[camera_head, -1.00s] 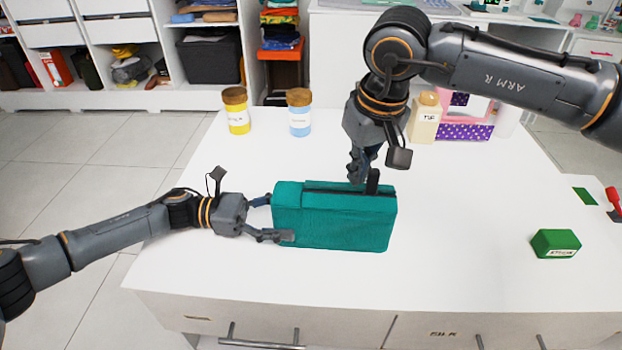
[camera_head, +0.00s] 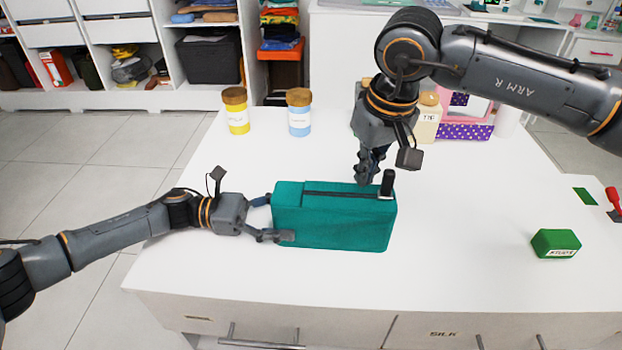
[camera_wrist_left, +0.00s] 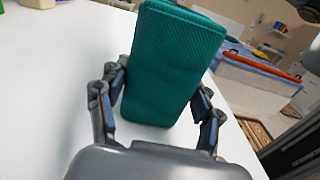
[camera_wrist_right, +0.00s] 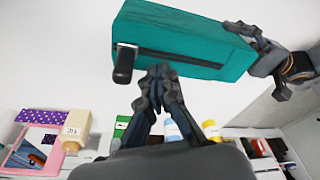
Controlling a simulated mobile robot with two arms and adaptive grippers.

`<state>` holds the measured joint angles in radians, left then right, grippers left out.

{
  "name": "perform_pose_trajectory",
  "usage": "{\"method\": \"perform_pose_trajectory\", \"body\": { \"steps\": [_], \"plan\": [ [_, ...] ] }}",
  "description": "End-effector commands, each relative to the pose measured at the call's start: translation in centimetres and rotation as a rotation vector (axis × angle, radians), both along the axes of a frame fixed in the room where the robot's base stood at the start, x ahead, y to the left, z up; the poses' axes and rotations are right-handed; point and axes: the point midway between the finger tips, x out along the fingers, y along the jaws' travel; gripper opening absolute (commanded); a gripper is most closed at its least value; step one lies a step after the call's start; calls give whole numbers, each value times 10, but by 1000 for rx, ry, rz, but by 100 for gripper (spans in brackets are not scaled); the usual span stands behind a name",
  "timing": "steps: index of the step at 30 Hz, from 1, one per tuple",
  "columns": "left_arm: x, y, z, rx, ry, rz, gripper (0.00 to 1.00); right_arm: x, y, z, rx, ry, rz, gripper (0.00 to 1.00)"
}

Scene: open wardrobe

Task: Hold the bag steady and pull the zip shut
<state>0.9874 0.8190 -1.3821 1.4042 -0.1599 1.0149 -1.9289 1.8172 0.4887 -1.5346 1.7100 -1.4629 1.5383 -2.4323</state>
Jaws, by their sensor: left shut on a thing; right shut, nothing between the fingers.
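The teal bag (camera_head: 335,222) stands upright on the white table, with a dark zip track (camera_head: 335,193) along its top. The black zip pull (camera_head: 387,182) stands up at the right end of the track; it also shows in the right wrist view (camera_wrist_right: 125,64). My left gripper (camera_head: 272,218) is shut on the bag's left end, one finger on each side, as the left wrist view (camera_wrist_left: 160,100) shows. My right gripper (camera_head: 366,182) is shut and empty above the bag's top, just left of the zip pull and apart from it.
A yellow-bodied jar (camera_head: 237,112) and a blue jar (camera_head: 299,113) stand at the back left. A cream bottle (camera_head: 427,118) and a purple-and-pink box (camera_head: 466,122) stand behind my right arm. A green block (camera_head: 555,243) lies to the right. The table front is clear.

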Motion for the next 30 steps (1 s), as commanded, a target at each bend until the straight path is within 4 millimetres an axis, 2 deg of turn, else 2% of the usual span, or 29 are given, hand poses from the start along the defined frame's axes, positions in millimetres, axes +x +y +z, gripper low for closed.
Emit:
{"method": "perform_pose_trajectory", "body": {
  "steps": [4,24,30],
  "plan": [
    [0,0,0,0,0,1,40,1,1,8,0,-2,-2,0],
    [0,0,0,0,0,0,40,1,1,74,2,-2,-2,0],
    [0,0,0,0,0,0,40,0,0,80,1,-1,-1,0]
  ]
}}
